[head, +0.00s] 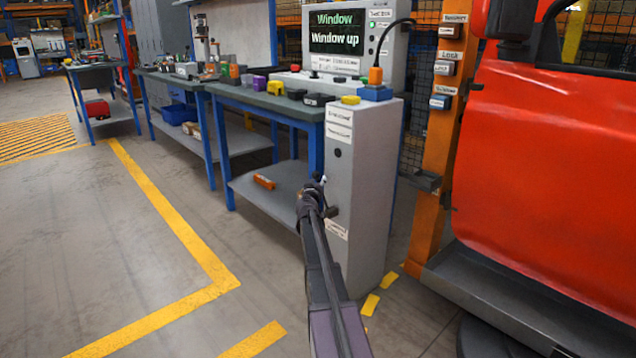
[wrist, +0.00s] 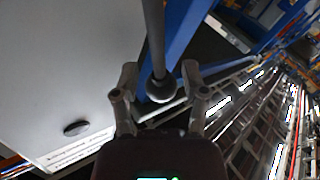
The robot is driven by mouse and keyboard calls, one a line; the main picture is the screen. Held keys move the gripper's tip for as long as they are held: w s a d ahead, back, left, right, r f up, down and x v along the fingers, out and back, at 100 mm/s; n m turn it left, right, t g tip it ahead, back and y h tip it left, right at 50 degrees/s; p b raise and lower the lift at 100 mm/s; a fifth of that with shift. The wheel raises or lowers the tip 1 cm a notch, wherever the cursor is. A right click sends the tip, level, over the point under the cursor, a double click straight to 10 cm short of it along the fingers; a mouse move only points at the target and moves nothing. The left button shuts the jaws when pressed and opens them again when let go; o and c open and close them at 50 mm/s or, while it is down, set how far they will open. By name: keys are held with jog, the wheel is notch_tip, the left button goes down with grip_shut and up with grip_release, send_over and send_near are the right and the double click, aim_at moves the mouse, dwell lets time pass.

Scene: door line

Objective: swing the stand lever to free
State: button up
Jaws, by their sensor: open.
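The grey stand (head: 362,170) is a tall box with white labels and a dark round spot on its front. Its lever (wrist: 157,45) shows in the wrist view as a dark rod ending in a round knob. My gripper (head: 322,182) is at the stand's left front edge in the head view, where the arm hides part of the stand. In the wrist view my gripper (wrist: 158,82) is open, with one finger on each side of the knob. Both fingers look apart from the knob. The lever is hard to make out in the head view.
A blue-framed workbench (head: 265,104) stands behind and left of the stand. A monitor (head: 350,42) reads "Window up". An orange post (head: 432,150) and a red door (head: 550,180) are on the right. The floor at left is clear, with yellow lines.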

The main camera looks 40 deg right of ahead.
jog(key=shift+w+d, duration=0.3)
grip_shut()
jog(key=shift+w, duration=0.1)
jog(key=shift+a, duration=0.1)
